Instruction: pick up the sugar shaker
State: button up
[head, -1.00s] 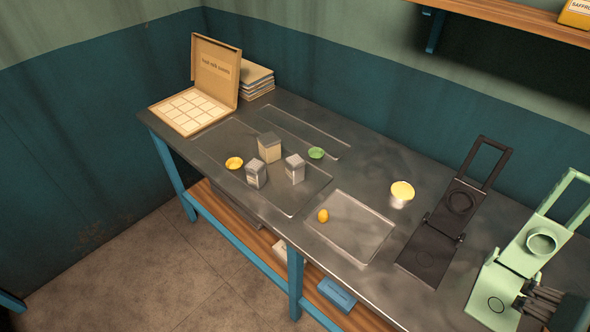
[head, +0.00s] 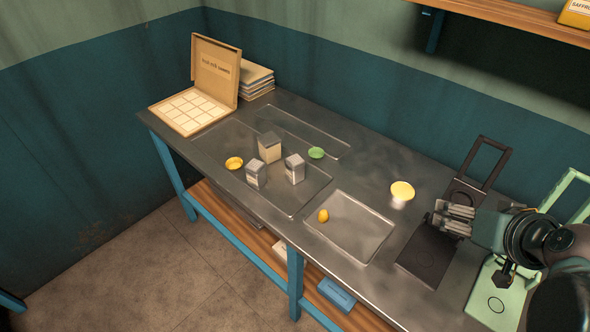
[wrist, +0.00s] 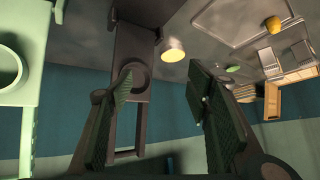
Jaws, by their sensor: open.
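My gripper (head: 442,217) is over the dark press at the right, well away from the containers. In the wrist view my gripper (wrist: 160,82) is open, with nothing between its fingers.
A yellow-topped tub (head: 401,194) stands left of my gripper. A yellow lump (head: 323,215) lies on a nearer tray (head: 350,250). The dark press (head: 426,252) and green press (head: 495,295) stand at right.

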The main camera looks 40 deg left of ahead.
jog(key=w+a+f+n+y, duration=0.1)
jog(key=w+a+n+y, duration=0.15)
jog(key=a, duration=0.85)
jog(key=n+g+y, duration=0.4)
jog(key=n+y, duration=0.2)
jog(key=n, duration=0.1)
send_near(300, 165)
jog(key=x, duration=0.4)
jog(key=shift+w+r, duration=0.15)
jog(key=shift+w, duration=0.25)
jog(key=shift+s+a+f, duration=0.2)
jog(key=shift+s+a, duration=0.15)
jog(key=shift+a, duration=0.15)
jog(key=shift+x, duration=1.3)
jog(key=shift+b, duration=0.3)
